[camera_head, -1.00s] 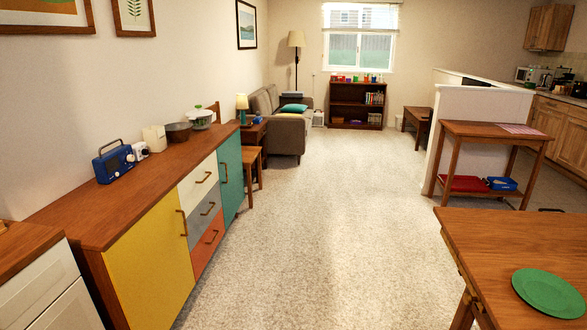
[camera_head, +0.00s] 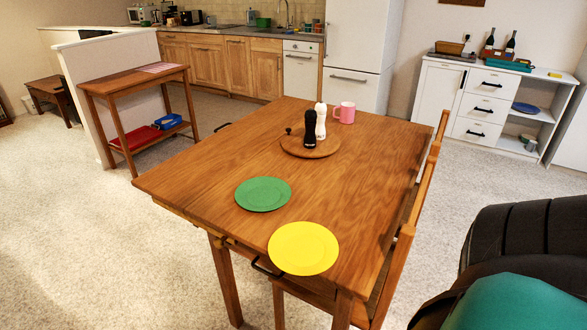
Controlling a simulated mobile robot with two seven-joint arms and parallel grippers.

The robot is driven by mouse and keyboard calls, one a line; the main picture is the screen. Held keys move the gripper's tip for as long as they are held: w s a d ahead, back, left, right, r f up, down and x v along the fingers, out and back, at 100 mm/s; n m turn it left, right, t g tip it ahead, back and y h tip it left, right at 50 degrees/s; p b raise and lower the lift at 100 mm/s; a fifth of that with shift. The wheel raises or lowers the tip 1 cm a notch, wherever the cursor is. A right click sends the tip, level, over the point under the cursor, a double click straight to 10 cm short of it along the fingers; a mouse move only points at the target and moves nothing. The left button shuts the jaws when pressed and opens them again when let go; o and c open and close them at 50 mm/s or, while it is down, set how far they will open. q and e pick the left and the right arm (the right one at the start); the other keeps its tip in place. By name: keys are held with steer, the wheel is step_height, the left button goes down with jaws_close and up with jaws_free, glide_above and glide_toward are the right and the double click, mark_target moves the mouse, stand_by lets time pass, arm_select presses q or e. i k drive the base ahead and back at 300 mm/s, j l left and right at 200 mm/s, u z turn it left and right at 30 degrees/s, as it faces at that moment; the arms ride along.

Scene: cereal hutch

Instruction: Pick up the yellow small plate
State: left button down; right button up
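The yellow small plate (camera_head: 303,248) lies flat near the front edge of the wooden dining table (camera_head: 350,190), partly at the edge. A green plate (camera_head: 263,194) lies just behind it and to the left, apart from it. Neither of my grippers is in view.
A round wooden board (camera_head: 310,147) with a black mill (camera_head: 310,128) and a white mill (camera_head: 320,118) stands mid-table, with a pink mug (camera_head: 344,113) behind. Chairs stand at the table's right and front. A dark armchair (camera_head: 525,240) fills the lower right. Open floor lies left.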

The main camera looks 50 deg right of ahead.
mark_target(300, 248)
steer(key=i+j+z, duration=0.1)
steer(key=z, duration=0.35)
steer(key=i+j+z, duration=0.2)
steer(key=z, duration=0.3)
steer(key=i+j+z, duration=0.25)
steer(key=z, duration=0.2)
steer(key=i+j+z, duration=0.1)
steer(key=j+z, duration=0.15)
steer(key=z, duration=0.2)
steer(key=j+z, duration=0.3)
steer(key=z, duration=0.15)
steer(key=i, duration=0.05)
